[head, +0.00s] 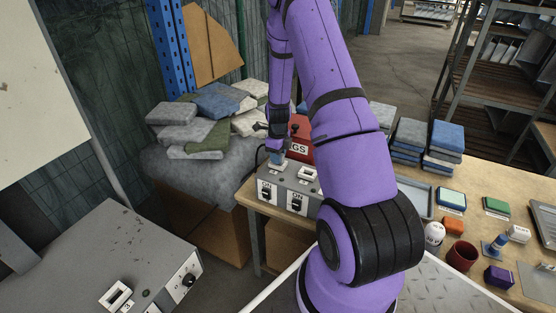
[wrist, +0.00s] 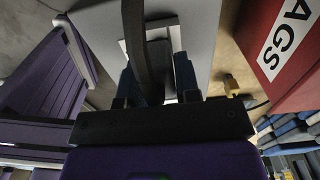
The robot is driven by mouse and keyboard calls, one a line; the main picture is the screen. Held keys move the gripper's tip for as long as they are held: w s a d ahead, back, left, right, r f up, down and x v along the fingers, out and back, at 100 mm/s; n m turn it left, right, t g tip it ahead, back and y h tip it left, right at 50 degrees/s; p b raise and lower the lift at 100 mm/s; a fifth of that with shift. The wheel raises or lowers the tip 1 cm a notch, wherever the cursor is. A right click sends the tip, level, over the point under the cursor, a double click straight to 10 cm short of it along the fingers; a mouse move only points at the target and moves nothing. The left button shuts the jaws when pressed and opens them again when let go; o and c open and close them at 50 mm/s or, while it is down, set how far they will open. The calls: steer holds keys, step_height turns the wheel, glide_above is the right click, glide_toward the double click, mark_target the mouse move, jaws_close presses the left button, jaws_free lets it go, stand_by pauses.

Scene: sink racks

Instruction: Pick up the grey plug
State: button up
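The grey plug (wrist: 158,60) appears as a dark grey block in a white socket frame (wrist: 174,38) on the grey box, seen in the wrist view. My gripper (wrist: 158,75) has one blue finger on each side of it. The right finger looks very close to the block; a dark strap or cable (wrist: 136,40) hides the left side, so I cannot tell if both fingers touch it. In the head view my gripper (head: 277,158) points down at the back left of the grey socket box (head: 284,179), and the plug is hidden there.
A red box lettered GS (head: 300,128) stands close behind the socket box. A second white socket (head: 307,173) is beside my gripper. Switches (head: 295,201) are on the box's front. Another grey box (head: 95,255) is at lower left. Trays and small items fill the right of the table.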

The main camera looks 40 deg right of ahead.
steer(key=c, duration=0.4)
steer(key=shift+r, duration=0.9)
steer(key=shift+s+a+r, duration=0.1)
steer(key=shift+s+r, duration=0.05)
steer(key=shift+r, duration=0.35)
steer(key=shift+s+a+r, duration=0.1)
steer(key=shift+s+r, duration=0.05)
steer(key=shift+r, duration=0.3)
steer(key=s+a, duration=0.3)
steer(key=s, duration=0.4)
steer(key=s+a+r, duration=0.1)
steer(key=s+a, duration=0.2)
steer(key=s, duration=0.4)
steer(key=shift+a+r, duration=0.15)
steer(key=shift+a, duration=0.15)
steer(key=shift+w, duration=0.15)
